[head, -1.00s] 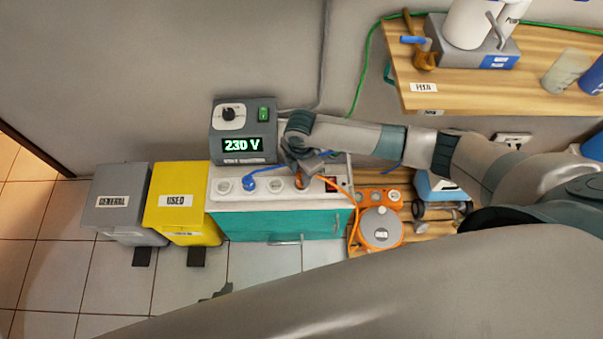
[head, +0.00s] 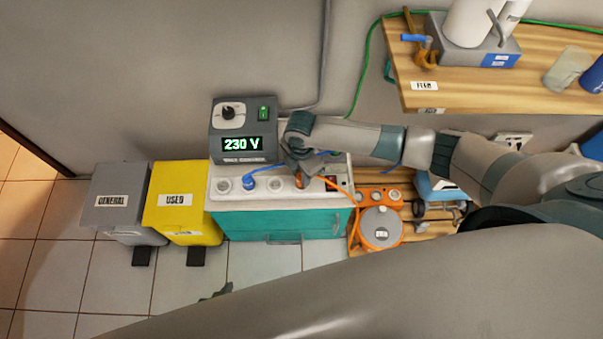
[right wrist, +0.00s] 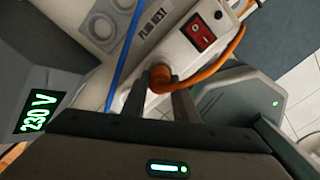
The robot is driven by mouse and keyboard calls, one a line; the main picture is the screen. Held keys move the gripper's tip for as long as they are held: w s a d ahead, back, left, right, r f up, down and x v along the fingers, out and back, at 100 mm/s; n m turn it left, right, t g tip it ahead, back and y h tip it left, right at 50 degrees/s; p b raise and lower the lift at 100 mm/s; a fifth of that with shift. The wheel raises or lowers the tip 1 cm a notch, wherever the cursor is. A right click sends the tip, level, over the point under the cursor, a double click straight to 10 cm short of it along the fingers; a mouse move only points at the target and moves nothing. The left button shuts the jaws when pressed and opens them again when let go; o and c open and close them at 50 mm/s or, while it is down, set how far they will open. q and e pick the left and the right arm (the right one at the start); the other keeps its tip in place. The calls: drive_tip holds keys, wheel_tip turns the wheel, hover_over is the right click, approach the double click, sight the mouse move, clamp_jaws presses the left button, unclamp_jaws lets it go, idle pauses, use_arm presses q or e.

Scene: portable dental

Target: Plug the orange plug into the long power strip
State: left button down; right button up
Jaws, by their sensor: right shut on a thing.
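The long white power strip (head: 237,200) lies along the front of the teal cabinet's top, with round sockets and a red switch (right wrist: 201,33) at its right end. A blue plug (head: 249,183) sits in one socket. My right gripper (right wrist: 160,97) is shut on the orange plug (right wrist: 160,77), which also shows in the head view (head: 301,183) at the socket position nearest the switch. Whether its pins are fully seated is hidden. Only a small dark part of my left gripper (head: 216,292) shows, low in the head view; its fingers are unclear.
A voltage unit (head: 243,130) reading 230 V stands behind the strip. An orange cable reel (head: 381,229) and an orange multi-socket block (head: 378,195) lie to the right. Grey (head: 119,203) and yellow (head: 181,203) bins stand left. A wooden shelf (head: 470,90) is upper right.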

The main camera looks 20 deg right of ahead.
drive_tip(key=shift+f, duration=0.6)
drive_tip(key=o, duration=1.1)
drive_tip(key=shift+o, duration=0.2)
